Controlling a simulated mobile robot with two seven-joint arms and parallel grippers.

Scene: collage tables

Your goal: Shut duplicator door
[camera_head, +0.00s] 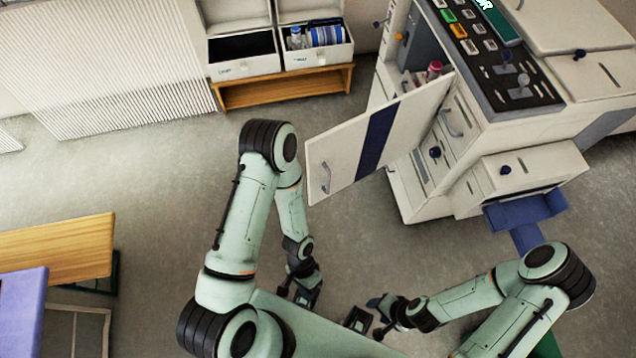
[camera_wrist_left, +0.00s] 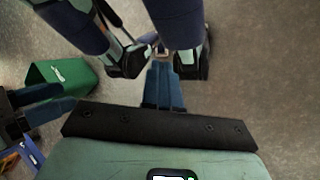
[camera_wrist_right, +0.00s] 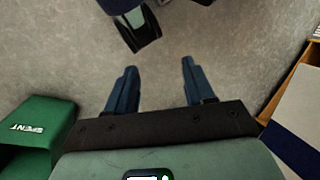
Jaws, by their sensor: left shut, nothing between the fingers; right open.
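The duplicator (camera_head: 516,137) is a large white machine with a dark button panel at the right. Its door (camera_head: 345,150), a white panel with a dark blue stripe, stands swung wide open toward the left. A grey handle (camera_head: 325,178) is near its free end. A white panel with a blue stripe, apparently the door (camera_wrist_right: 303,105), shows at the right of the right wrist view. My left gripper (camera_head: 300,296) is shut and empty, below the door and apart from it; its fingers (camera_wrist_left: 162,85) are together. My right gripper (camera_head: 376,315) is open and empty, its fingers (camera_wrist_right: 155,85) apart over floor.
A wooden bench (camera_head: 285,90) with two white boxes stands at the back. A wooden table (camera_head: 60,250) is at the left. A green bin marked SPENT (camera_wrist_right: 35,130) is low beside me. A blue tray (camera_head: 525,212) juts from the machine. Floor left of the door is clear.

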